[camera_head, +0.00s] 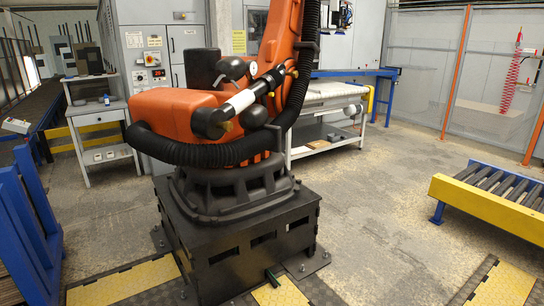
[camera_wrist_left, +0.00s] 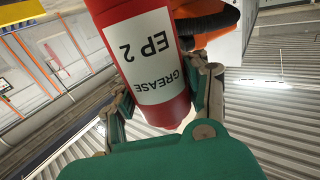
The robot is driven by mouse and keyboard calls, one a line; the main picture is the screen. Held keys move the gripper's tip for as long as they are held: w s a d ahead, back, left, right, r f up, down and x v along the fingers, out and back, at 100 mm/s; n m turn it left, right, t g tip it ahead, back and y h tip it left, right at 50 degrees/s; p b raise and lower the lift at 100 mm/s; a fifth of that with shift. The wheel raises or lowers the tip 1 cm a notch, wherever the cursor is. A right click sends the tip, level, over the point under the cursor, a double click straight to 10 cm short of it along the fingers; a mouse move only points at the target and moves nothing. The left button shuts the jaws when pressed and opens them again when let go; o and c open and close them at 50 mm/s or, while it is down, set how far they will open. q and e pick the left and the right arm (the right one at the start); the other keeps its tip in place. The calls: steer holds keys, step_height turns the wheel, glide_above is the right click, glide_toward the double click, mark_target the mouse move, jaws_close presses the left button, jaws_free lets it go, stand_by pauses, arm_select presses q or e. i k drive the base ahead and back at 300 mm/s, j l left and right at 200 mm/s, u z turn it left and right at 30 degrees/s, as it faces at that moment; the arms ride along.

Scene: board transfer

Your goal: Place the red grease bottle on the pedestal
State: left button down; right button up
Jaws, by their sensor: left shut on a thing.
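The red grease bottle (camera_wrist_left: 150,62), with a white label reading "GREASE EP 2", fills the upper middle of the left wrist view. The label text is upside down there. My left gripper (camera_wrist_left: 163,88) has a finger on each side of the bottle and is shut on it. Neither the bottle nor a gripper shows in the head view. A black pedestal (camera_head: 250,255) under a large orange industrial robot (camera_head: 165,112) stands in the middle of the head view. My right gripper is not in view.
A yellow and blue roller conveyor (camera_head: 490,203) stands at right. A grey work table (camera_head: 330,130) and a small cabinet table (camera_head: 98,118) stand behind. A blue frame (camera_head: 30,225) is at left. Yellow floor plates (camera_head: 130,283) lie by the pedestal. Concrete floor is open between pedestal and conveyor.

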mark_target(309, 196)
steer(key=i+u, duration=0.5)
steer(key=i, duration=0.55)
steer(key=i+j+z, duration=0.1)
steer(key=i+z, duration=0.2)
steer(key=z, duration=0.2)
steer(key=i+j+z, duration=0.2)
steer(key=z, duration=0.25)
steer(key=i+j+z, duration=0.3)
steer(key=z, duration=0.2)
